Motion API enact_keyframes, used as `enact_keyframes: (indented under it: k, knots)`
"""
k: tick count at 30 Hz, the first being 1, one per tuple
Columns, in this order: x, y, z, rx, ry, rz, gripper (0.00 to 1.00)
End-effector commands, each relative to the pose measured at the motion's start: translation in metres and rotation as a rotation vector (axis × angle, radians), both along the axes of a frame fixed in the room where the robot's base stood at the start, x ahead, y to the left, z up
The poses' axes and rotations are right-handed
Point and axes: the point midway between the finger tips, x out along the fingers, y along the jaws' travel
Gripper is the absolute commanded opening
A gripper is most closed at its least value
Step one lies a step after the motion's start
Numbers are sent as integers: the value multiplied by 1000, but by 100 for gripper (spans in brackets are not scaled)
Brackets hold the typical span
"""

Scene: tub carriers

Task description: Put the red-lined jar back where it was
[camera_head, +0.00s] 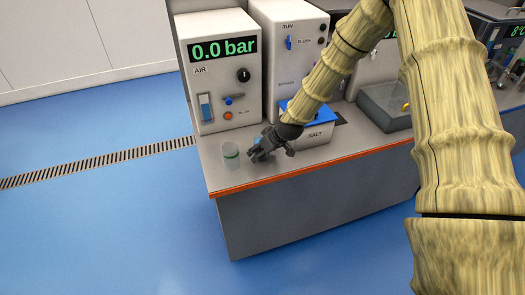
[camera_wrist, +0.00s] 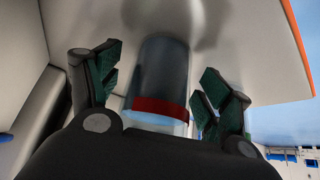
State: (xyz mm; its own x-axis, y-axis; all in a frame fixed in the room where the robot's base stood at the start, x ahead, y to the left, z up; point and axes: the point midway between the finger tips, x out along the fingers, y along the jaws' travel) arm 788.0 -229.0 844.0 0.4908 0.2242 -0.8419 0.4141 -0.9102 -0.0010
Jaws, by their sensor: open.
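In the wrist view, a clear jar with a red band (camera_wrist: 160,106) stands between the spread fingers of my gripper (camera_wrist: 158,76). Gaps show on both sides of it, and its near end is partly hidden by the gripper body. In the head view, a small clear jar (camera_head: 231,156) stands upright near the left end of the counter. Its band looks greenish there, so I cannot tell for sure that it is the same jar. My gripper (camera_head: 262,152) is open, low over the counter just right of that jar.
The grey counter (camera_head: 262,175) has an orange front edge. An AIR panel (camera_head: 222,75) reading 0.0 bar stands behind the jar. A white SALT tub (camera_head: 316,134) with a blue lid is close to the right of my gripper. A grey tray (camera_head: 382,112) lies farther right.

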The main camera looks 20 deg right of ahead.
Motion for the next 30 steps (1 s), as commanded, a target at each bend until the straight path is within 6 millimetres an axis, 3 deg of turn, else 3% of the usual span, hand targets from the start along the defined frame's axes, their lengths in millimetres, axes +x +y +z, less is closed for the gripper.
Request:
enact_keyframes:
  k: [30]
  knots:
    - [-52,-24,90,0,-2,-1,79]
